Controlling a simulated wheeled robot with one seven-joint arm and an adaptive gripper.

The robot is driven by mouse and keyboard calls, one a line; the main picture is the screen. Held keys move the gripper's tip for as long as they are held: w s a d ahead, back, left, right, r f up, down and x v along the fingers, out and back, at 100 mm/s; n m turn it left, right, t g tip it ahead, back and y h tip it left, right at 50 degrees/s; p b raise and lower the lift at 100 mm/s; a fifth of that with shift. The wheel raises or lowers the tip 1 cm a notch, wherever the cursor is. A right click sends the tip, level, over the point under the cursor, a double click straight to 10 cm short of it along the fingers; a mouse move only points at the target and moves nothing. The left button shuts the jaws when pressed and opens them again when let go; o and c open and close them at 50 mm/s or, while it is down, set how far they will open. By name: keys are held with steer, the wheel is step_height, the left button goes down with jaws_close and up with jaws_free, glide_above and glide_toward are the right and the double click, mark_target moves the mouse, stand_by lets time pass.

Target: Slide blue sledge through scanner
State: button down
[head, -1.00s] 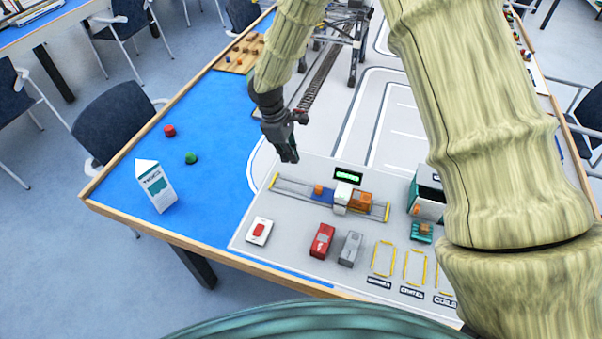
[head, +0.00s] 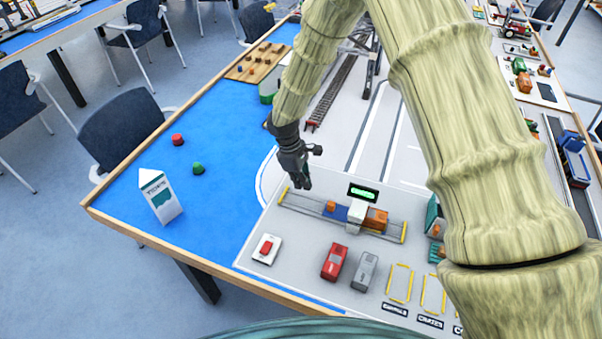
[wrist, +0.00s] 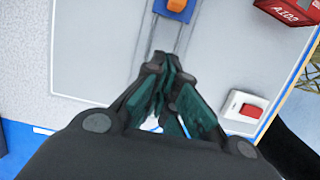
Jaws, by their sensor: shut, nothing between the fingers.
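The blue sledge (head: 341,213) carries a small orange block (head: 331,206) and sits on the rail track (head: 304,203), just left of the white scanner arch (head: 355,212). Part of the sledge may be hidden by the arch. My gripper (head: 303,185) is near the track's left end, apart from the sledge. In the wrist view, my gripper (wrist: 160,62) has its fingers together and empty over the track, with the sledge (wrist: 174,12) beyond the fingertips at the top edge.
An orange block (head: 376,219) is right of the arch. A green display (head: 363,193) stands behind it. A red button box (head: 265,249), a red car (head: 334,262) and a grey car (head: 364,271) lie in front. A carton (head: 160,197) stands on the open blue area.

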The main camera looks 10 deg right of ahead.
steer(key=p+x, duration=0.1)
steer(key=x, duration=0.3)
steer(key=shift+f, duration=0.15)
steer(key=shift+s+d+f+p, duration=0.15)
steer(key=shift+d+f+p, duration=0.15)
steer(key=shift+p, duration=0.2)
steer(key=shift+s+d+p, duration=0.75)
steer(key=shift+s+d, duration=0.1)
steer(key=shift+d, duration=0.35)
steer(key=shift+s+d+f, duration=0.1)
steer(key=shift+s+d, duration=0.05)
steer(key=shift+d, duration=0.1)
steer(key=shift+s, duration=0.1)
